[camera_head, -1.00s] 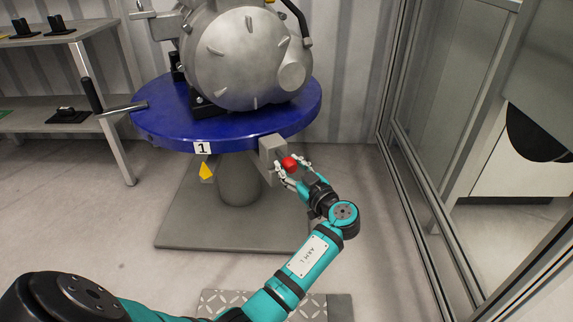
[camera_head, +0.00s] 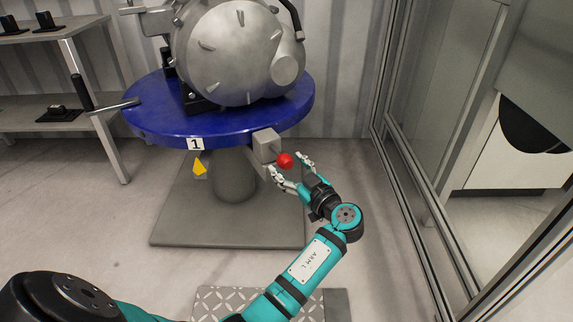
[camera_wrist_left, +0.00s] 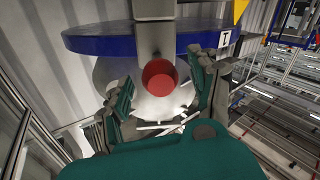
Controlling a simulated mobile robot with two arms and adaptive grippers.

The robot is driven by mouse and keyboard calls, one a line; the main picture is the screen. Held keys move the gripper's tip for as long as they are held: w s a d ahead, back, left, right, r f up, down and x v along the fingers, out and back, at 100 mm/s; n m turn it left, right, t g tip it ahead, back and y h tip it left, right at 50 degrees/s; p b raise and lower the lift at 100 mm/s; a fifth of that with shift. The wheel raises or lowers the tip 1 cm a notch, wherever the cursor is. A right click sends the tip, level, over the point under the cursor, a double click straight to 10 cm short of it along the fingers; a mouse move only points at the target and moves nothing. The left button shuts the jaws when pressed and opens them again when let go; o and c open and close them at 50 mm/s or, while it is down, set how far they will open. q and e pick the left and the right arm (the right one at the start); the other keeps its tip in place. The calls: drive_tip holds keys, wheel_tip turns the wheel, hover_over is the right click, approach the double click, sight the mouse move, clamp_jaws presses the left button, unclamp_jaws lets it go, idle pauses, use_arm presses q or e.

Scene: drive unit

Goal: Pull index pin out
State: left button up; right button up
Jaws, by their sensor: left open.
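The index pin's red knob (camera_head: 285,161) sticks out from a grey block (camera_head: 265,146) on the edge of the blue round table (camera_head: 150,122). My left gripper (camera_head: 289,168) is open, with one finger on either side of the red knob and apart from it. In the left wrist view the red knob (camera_wrist_left: 159,75) lies between the two open fingers (camera_wrist_left: 160,97), with the grey block (camera_wrist_left: 154,35) behind it. My right gripper is not in view.
A silver drive unit (camera_head: 235,55) sits on the blue table. A handle (camera_head: 82,92) juts out at the table's left, and a yellow pointer (camera_head: 199,167) hangs below the number 1 plate (camera_head: 195,144). Shelves (camera_head: 50,75) stand left; a framed glass panel (camera_head: 425,100) stands right.

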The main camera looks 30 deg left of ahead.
use_arm(q)
drive_tip(key=v, duration=0.6)
idle(0.3)
